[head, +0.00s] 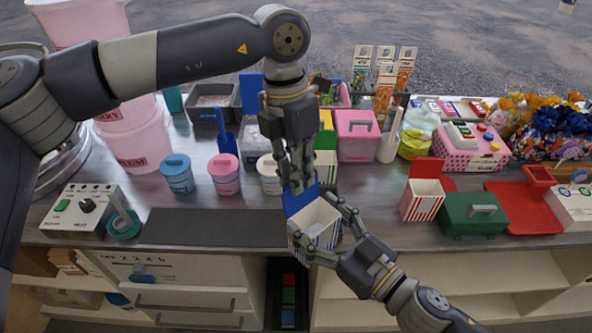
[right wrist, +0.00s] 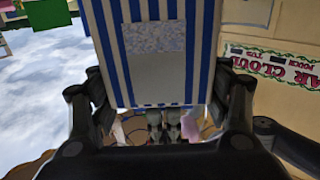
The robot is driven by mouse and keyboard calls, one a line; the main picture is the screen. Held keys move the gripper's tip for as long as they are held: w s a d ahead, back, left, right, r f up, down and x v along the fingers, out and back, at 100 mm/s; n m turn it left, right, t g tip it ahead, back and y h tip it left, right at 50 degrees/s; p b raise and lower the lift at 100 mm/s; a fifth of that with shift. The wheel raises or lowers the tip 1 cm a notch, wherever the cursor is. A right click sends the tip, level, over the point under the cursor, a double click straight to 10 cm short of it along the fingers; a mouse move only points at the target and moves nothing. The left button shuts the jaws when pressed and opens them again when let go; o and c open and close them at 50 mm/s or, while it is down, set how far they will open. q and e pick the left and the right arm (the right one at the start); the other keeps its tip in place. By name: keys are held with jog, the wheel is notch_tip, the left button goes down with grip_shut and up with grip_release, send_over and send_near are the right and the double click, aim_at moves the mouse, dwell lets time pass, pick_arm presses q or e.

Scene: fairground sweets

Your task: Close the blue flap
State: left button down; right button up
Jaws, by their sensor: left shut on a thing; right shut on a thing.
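A small blue-and-white striped carton (head: 316,226) is at the front edge of the counter, with its blue flap (head: 297,201) standing up at the back of its opening. My right gripper (head: 324,232) is shut on the carton, one finger on either side. In the right wrist view the striped carton (right wrist: 115,62) fills the space between the fingers. My left gripper (head: 296,182) points down from above and is shut on the upper part of the blue flap, partly hiding it. The flap is open, and the inside of the carton shows pale.
A red-striped carton (head: 422,200) and a green box (head: 474,214) stand to the right. Blue and pink tubs (head: 178,178) (head: 224,178) stand to the left. A dark mat (head: 212,228) lies bare at the front left. Open shelves (head: 450,275) are below.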

pick_arm(q)
jog(key=shift+s, duration=0.1)
jog(key=shift+s+d+r+t+y, duration=0.2)
jog(key=shift+s+d+t+y, duration=0.45)
jog(key=shift+t+y, duration=0.3)
jog(key=shift+s+d+f+t+y, duration=0.25)
jog(key=shift+s+d+t+y, duration=0.35)
jog(key=shift+t+y, duration=0.3)
jog(key=shift+s+d+f+t+y, duration=0.25)
jog(key=shift+s+d+t+y, duration=0.35)
jog(key=shift+t, duration=0.55)
jog(key=shift+s+d+f+t+y, duration=0.25)
jog(key=shift+s+d+t+y, duration=0.2)
jog(key=shift+s+t+y, duration=0.4)
jog(key=shift+w, duration=0.1)
jog(key=c, duration=1.6)
grip_release()
jog(key=shift+c, duration=0.2)
